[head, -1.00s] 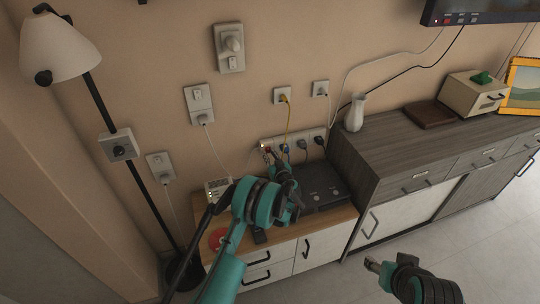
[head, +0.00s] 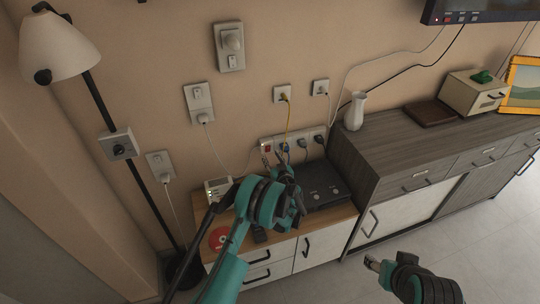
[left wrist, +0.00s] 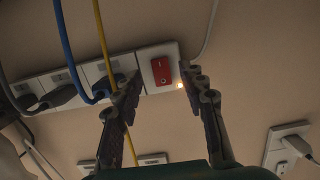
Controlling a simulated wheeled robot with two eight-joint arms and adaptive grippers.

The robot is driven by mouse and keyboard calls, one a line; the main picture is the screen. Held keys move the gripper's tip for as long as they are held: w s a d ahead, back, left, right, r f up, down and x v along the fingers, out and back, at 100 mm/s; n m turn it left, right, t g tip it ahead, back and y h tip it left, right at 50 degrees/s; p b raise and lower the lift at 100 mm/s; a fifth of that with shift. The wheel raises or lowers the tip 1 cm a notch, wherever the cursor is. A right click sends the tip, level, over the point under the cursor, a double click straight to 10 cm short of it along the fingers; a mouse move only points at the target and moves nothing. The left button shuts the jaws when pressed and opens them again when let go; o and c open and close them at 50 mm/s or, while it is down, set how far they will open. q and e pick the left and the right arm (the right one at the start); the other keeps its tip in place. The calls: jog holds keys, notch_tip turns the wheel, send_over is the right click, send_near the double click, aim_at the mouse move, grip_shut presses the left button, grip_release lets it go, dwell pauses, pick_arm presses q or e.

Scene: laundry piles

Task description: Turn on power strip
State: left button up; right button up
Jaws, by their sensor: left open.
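The white power strip (head: 312,135) is fixed along the wall above the low cabinet, with several plugs in it. It also shows in the left wrist view (left wrist: 147,62). Its red switch (left wrist: 161,70) is at one end, with a small glowing light (left wrist: 180,86) beside it. My left gripper (head: 272,158) is open and empty just below and in front of the switch end. In the left wrist view its fingers (left wrist: 160,75) frame the switch, apparently without touching it. My right gripper (head: 373,264) is low at the lower right, away from the strip; its jaws are unclear.
A black box (head: 325,183) and a small white device (head: 217,189) sit on the low cabinet. A yellow cord (head: 288,117) hangs close to my left gripper. A grey sideboard (head: 390,155) stands right, with a white vase (head: 355,112). A floor lamp (head: 120,142) stands left.

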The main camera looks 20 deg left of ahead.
pick_arm(q)
jog(key=v, duration=0.9)
jog(key=shift+s+d, duration=0.15)
jog(key=shift+s, duration=0.15)
jog(key=shift+r, duration=0.1)
jog(key=s+a+r+m+g+h, duration=0.1)
jog(key=s+a+r+g+h, duration=0.15)
jog(key=s+r, duration=0.5)
jog(key=s+a+r+m+g+h, duration=0.1)
jog(key=s+a+r+m+g, duration=0.15)
jog(key=s+r, duration=0.5)
jog(key=s+d+r+m+h, duration=0.1)
jog(key=s+d+h, duration=0.1)
jog(key=s, duration=0.9)
jog(key=s+d+r+m+g+h, duration=0.1)
jog(key=s+d+m+h, duration=0.1)
jog(key=s, duration=1)
jog(key=shift+d+h, duration=0.2)
jog(key=shift+h, duration=0.65)
